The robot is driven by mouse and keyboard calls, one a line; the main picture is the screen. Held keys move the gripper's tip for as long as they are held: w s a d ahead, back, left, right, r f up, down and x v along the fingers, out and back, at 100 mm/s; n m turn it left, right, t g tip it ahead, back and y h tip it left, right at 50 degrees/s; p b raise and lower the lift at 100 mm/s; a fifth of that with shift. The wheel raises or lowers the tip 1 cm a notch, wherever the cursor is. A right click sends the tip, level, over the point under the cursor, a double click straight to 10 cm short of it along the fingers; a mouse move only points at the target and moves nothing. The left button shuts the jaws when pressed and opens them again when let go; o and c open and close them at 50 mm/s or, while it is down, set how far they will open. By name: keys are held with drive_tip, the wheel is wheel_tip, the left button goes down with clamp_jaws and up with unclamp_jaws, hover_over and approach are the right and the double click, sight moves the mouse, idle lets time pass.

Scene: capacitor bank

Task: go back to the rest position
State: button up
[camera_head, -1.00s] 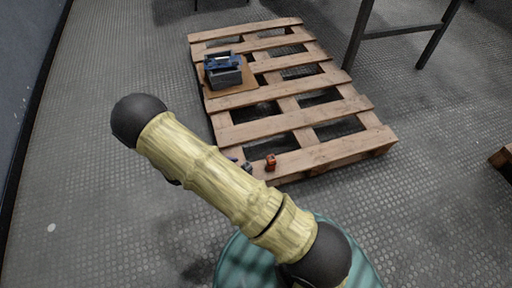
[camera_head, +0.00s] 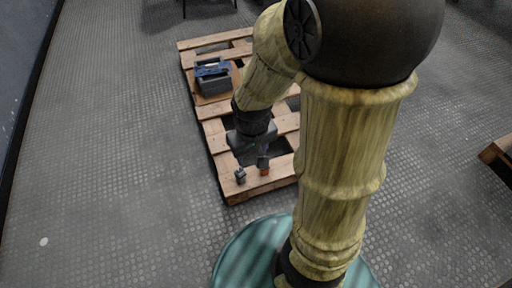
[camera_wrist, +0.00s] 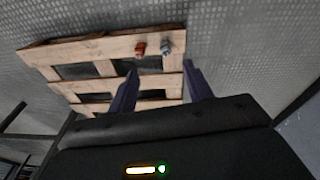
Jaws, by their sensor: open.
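My gripper (camera_head: 252,160) hangs over the near end of the wooden pallet, pointing down, with its arm reaching in front of the pallet's right side. In the wrist view its two dark fingers (camera_wrist: 163,80) are spread apart with nothing between them. A small orange-red part (camera_wrist: 140,48) and a small grey part (camera_wrist: 166,46) sit on the pallet's edge board, beyond the fingertips. In the head view the orange part (camera_head: 265,172) is partly covered by my gripper, and the grey part (camera_head: 240,176) shows to its left.
The pallet (camera_head: 215,126) lies on a grey textured floor. A grey box with a blue top (camera_head: 213,80) stands on a brown board at its far left. Another wooden piece (camera_head: 497,148) lies at the right edge.

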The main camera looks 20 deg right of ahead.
drive_tip(key=shift+s+d+r+m+t, duration=0.2)
drive_tip(key=shift+s+r+m+t, duration=0.05)
drive_tip(key=shift+r+m, duration=0.2)
drive_tip(key=shift+s+d+r+m+t, duration=0.25)
drive_tip(key=shift+r+m, duration=0.1)
drive_tip(key=shift+r, duration=0.1)
drive_tip(key=w+r+p+v, duration=0.1)
drive_tip(key=w+p+v, duration=0.3)
drive_tip(key=p+v, duration=1.3)
drive_tip(key=w+d+p+v, duration=0.1)
drive_tip(key=w+p+v, duration=0.2)
drive_tip(key=p+v, duration=1.4)
drive_tip(key=w+r+p+v, duration=0.1)
drive_tip(key=w+p+v, duration=0.3)
drive_tip(key=p+v, duration=1.3)
drive_tip(key=shift+w+d+r+p, duration=0.35)
drive_tip(key=shift+r+p, duration=0.35)
drive_tip(key=shift+p, duration=0.35)
